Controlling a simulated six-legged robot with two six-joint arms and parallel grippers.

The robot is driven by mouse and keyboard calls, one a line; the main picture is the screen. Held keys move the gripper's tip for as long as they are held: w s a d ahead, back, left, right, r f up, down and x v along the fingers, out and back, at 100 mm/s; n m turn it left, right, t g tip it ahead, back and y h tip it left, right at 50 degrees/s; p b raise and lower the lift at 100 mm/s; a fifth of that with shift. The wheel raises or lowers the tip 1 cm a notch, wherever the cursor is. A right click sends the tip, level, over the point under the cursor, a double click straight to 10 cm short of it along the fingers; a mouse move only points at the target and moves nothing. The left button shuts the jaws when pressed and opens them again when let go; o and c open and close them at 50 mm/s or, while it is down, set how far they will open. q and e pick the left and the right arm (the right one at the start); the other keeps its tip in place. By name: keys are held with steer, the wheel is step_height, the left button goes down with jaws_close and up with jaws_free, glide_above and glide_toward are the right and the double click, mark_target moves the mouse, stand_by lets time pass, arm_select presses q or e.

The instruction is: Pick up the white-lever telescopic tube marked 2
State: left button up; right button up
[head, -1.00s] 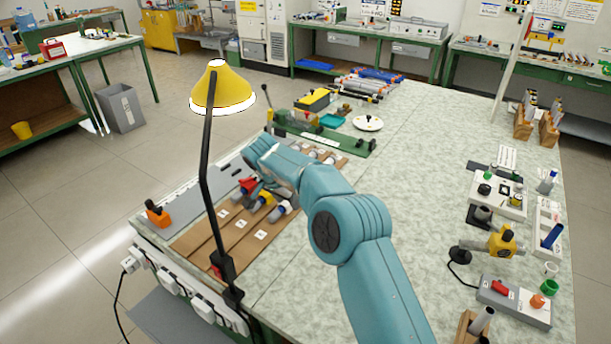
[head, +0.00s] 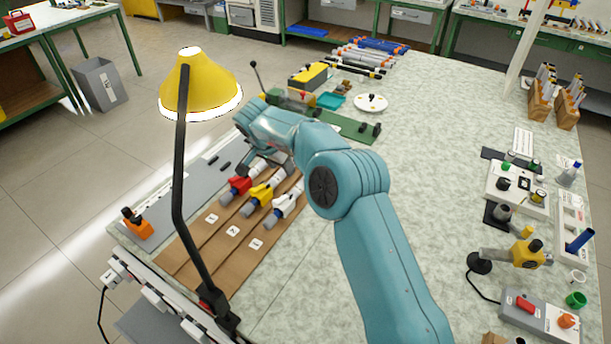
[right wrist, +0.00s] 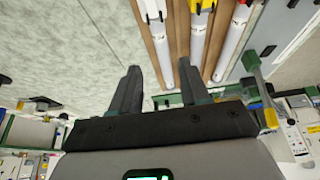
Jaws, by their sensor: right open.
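Three telescopic tubes lie side by side on a brown board: the red-lever tube (head: 237,187), the yellow-lever tube (head: 262,194) and the white-lever tube (head: 286,207), nearest the right. White labels sit in front of them; I cannot read their marks. In the right wrist view the white-lever tube (right wrist: 157,38) is left of the yellow-lever tube (right wrist: 199,38) and red-lever tube (right wrist: 233,38). My right gripper (right wrist: 159,68) is open and empty, its fingers either side of the white-lever tube's line. In the head view my forearm partly hides the gripper and the tubes' far ends. My left gripper is out of view.
A yellow lamp (head: 200,90) on a black stem stands in front of the board. An orange-based item (head: 138,229) is at the left edge. A green fixture (head: 350,127) and a white disc (head: 371,102) lie behind. The table right of my arm has free room.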

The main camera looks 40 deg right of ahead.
steer(key=b, duration=0.2)
glide_above(295, 190)
steer(key=a, duration=0.3)
steer(key=f, duration=0.8)
steer(key=shift+s+d+f, duration=0.15)
steer(key=shift+s+f, duration=0.05)
steer(key=shift+f, duration=0.1)
steer(key=shift+s+d+f, duration=0.15)
steer(key=shift+s+f, duration=0.05)
steer(key=shift+f, duration=0.1)
steer(key=x, duration=0.6)
steer(key=shift+s, duration=0.2)
steer(key=shift+w+d+f, duration=0.15)
steer(key=shift+w+f, duration=0.15)
steer(key=shift+f, duration=0.2)
steer(key=shift+r, duration=0.1)
steer(key=shift+s+r, duration=0.1)
steer(key=shift+s, duration=0.05)
steer(key=c, duration=0.3)
steer(key=shift+c, duration=1.2)
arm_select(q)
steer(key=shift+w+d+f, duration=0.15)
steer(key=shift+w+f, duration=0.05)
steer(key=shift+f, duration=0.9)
